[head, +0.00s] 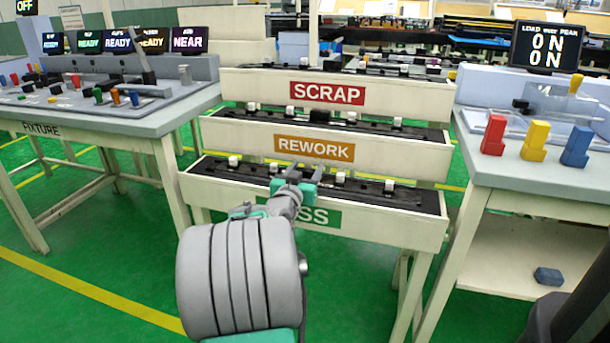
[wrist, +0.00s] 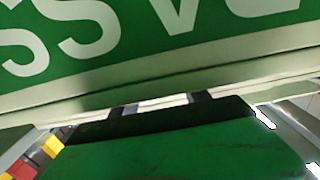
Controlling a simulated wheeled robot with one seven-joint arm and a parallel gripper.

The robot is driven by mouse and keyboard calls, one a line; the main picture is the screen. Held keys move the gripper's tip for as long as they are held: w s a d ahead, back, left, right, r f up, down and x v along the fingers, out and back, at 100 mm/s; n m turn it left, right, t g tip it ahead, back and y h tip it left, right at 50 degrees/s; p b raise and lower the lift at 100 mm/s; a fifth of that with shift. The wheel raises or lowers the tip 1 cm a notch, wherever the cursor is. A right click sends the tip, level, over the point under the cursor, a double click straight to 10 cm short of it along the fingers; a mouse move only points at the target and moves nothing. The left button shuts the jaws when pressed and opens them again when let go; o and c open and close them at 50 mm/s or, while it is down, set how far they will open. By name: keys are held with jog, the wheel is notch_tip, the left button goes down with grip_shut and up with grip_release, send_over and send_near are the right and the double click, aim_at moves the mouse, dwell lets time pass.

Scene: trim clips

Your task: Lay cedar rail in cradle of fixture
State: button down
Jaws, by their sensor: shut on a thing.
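My gripper (head: 297,174) is at the front of the lowest rack tray, above the green PASS sign (head: 318,217), which it and my arm partly cover. In the wrist view its two dark fingers (wrist: 162,103) stand a little apart at the tray's front edge. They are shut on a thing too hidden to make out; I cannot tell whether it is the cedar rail. The bench marked FIXTURE (head: 188,122) stands at the left, with a long grey control ledge and small coloured parts on top. I cannot single out the cradle there.
The rack's REWORK tray (head: 262,147) and SCRAP tray (head: 262,91) rise behind the gripper, with white and black clips. The right bench (head: 470,172) holds red (head: 494,135), yellow (head: 535,141) and blue (head: 577,146) blocks. Green floor shows between rack and left bench.

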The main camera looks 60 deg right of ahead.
jog(key=shift+f, duration=0.1)
jog(key=c, duration=0.5)
grip_release()
